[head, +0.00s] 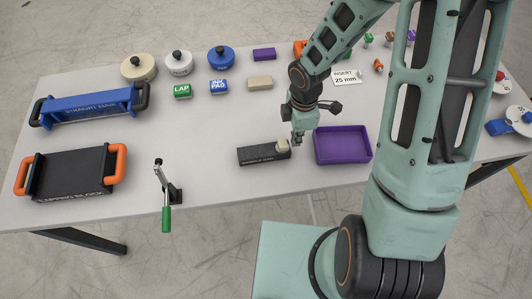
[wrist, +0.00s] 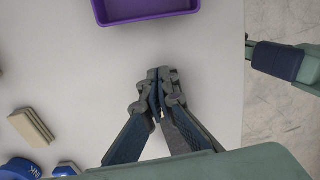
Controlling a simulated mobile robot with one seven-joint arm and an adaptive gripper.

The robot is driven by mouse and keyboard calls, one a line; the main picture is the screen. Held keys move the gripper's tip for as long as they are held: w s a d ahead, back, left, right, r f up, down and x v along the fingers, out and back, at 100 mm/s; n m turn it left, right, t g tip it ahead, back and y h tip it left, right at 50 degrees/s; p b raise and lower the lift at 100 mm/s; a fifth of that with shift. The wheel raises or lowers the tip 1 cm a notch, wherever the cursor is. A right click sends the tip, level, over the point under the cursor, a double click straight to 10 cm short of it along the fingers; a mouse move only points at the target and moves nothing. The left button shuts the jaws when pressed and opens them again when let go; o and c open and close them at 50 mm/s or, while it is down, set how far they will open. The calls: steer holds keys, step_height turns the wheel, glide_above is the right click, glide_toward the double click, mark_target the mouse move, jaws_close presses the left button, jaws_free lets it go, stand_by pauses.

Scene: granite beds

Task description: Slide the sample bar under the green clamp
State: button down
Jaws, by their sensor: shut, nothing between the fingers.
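The sample bar (head: 262,157), as I take it, is a dark bar with lettering on its front face and a small cream piece (head: 282,145) at its right end. It lies flat on the table. The green clamp (head: 168,193) stands at the table's front edge, left of the bar and apart from it, with its green handle hanging down. My gripper (head: 297,141) is shut and empty at the bar's right end; whether it touches cannot be told. In the wrist view my gripper (wrist: 160,75) shows closed fingertips over bare table, and the bar cannot be made out clearly there.
A purple tray (head: 343,159) stands just right of my gripper. A black lapping block with orange handles (head: 73,174) and a blue straight edge (head: 88,107) stand at left. Several pads and pots line the back. The table between clamp and bar is clear.

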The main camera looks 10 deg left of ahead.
steer(key=shift+f+b, duration=0.7)
steer(key=shift+f, duration=0.2)
steer(key=shift+a, duration=0.1)
stand_by(0.3)
steer(key=shift+s+a+b, duration=0.9)
steer(key=shift+s+a, duration=0.1)
steer(key=shift+a, duration=2.15)
steer(key=shift+s+a+b, duration=0.85)
steer(key=shift+s+a, duration=0.15)
steer(key=shift+a, duration=2.15)
steer(key=shift+s+a+b, duration=0.9)
steer(key=shift+s+a, duration=0.1)
steer(key=shift+a, duration=2.15)
steer(key=shift+a, duration=0.15)
